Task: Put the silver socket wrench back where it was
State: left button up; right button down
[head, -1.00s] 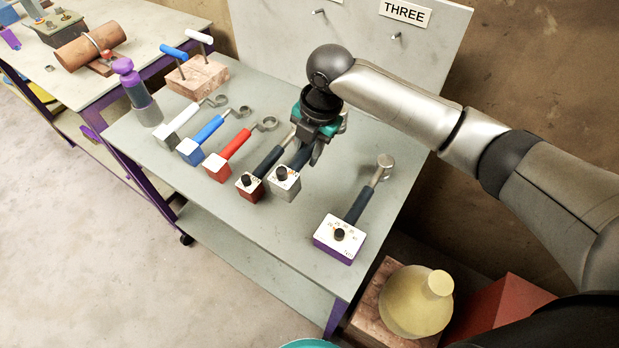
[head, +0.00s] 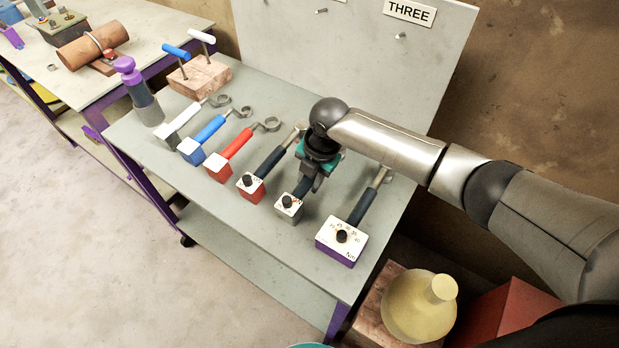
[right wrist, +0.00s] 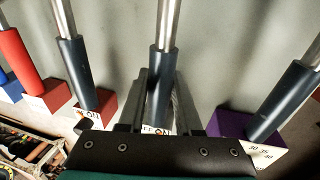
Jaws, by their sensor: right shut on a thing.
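The silver socket wrench has a grey box end with a white dial face (head: 290,206) and a dark blue handle. My right gripper (head: 309,180) is shut on this handle, over the table (head: 230,263). In the right wrist view the handle (right wrist: 160,75) runs between the two fingers (right wrist: 160,108), and its silver shaft points away. The wrench lies between the red-box dark-handled wrench (head: 251,186) and the purple-box wrench (head: 340,240), roughly parallel to both. I cannot tell whether it touches the tabletop. Its far end is hidden by my gripper in the head view. My left gripper is not in view.
Red (head: 230,150), blue (head: 204,137) and white-handled (head: 180,123) wrenches lie in the row to the left. A panel with pegs and a THREE sign (head: 409,12) stands behind. A yellow rounded object (head: 415,308) sits below the table at right.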

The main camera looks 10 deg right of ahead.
jog(key=c, duration=0.6)
grip_release()
jog(key=shift+f, duration=0.15)
